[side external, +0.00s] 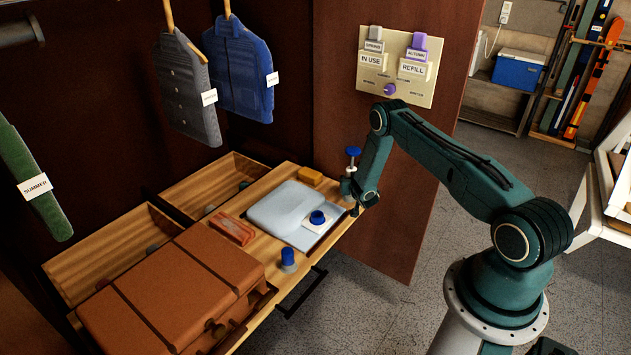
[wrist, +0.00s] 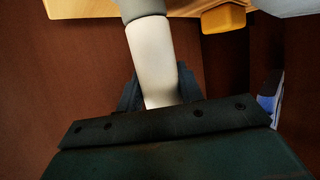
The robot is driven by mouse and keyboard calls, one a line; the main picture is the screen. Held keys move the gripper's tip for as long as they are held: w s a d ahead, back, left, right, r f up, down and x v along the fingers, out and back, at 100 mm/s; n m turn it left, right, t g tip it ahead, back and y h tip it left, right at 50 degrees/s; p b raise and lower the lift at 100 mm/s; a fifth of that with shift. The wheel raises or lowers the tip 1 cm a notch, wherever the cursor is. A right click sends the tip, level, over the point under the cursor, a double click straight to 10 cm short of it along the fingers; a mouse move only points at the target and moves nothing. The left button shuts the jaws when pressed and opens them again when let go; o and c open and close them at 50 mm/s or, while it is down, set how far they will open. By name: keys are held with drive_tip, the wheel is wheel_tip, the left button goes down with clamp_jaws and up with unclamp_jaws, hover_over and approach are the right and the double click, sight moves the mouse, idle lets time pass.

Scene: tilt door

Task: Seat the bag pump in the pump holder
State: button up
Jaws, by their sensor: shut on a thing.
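The bag pump (side external: 352,153) stands roughly upright in my gripper (side external: 350,184), with its blue top and pale shaft above the jaws. In the wrist view the pump (wrist: 152,62) is a white cylinder with a grey end, between dark fingers (wrist: 160,92). My gripper is shut on it at the right end of the wooden shelf. A short grey cylinder with a blue top (side external: 288,260) stands at the shelf's front edge. I cannot tell whether it is the pump holder. A pale blue bag (side external: 287,207) with a blue round fitting (side external: 317,217) lies on the shelf.
A brown suitcase (side external: 170,285) fills the shelf's front left. An orange-brown bundle (side external: 232,229) and a yellow block (side external: 311,176) lie near the bag. Open wooden bins (side external: 110,250) are behind. A brown door (side external: 385,190) with a label panel (side external: 397,65) stands behind my arm.

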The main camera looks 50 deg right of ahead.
drive_tip(key=shift+f, duration=0.15)
drive_tip(key=o, duration=1.2)
drive_tip(key=shift+c, duration=0.2)
drive_tip(key=shift+s+a, duration=0.1)
drive_tip(key=v, duration=1.3)
drive_tip(key=shift+s+a, duration=0.15)
drive_tip(key=shift+s, duration=0.05)
